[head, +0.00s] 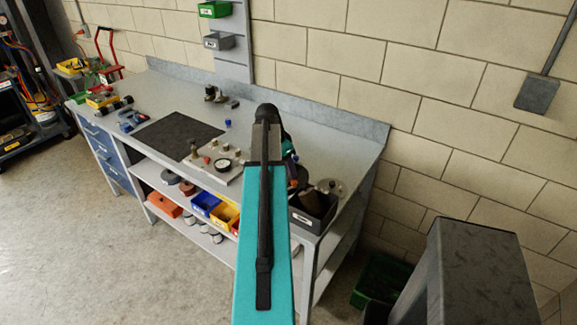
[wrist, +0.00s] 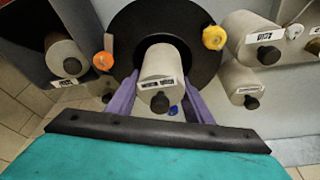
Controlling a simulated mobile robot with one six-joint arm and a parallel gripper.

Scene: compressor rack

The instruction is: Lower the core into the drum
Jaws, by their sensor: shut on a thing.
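In the wrist view a pale grey core (head: 322,186) stands in a dark bin on the bench; another grey core (wrist: 160,62) with a white label and black knob is between the purple fingers of my gripper (wrist: 160,82). My gripper is shut on that core. The black round drum (wrist: 205,70) lies behind the core, its dark opening showing around the core's far end. I cannot tell how deep the core sits or whether it touches the rim.
An orange knob (wrist: 103,61) and a yellow knob (wrist: 214,37) sit at the drum's edge. Other grey cores (wrist: 235,78) stand close on the right. A dark bin (head: 312,222) is at the bench's right front. The wall rises behind the bench (head: 350,150).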

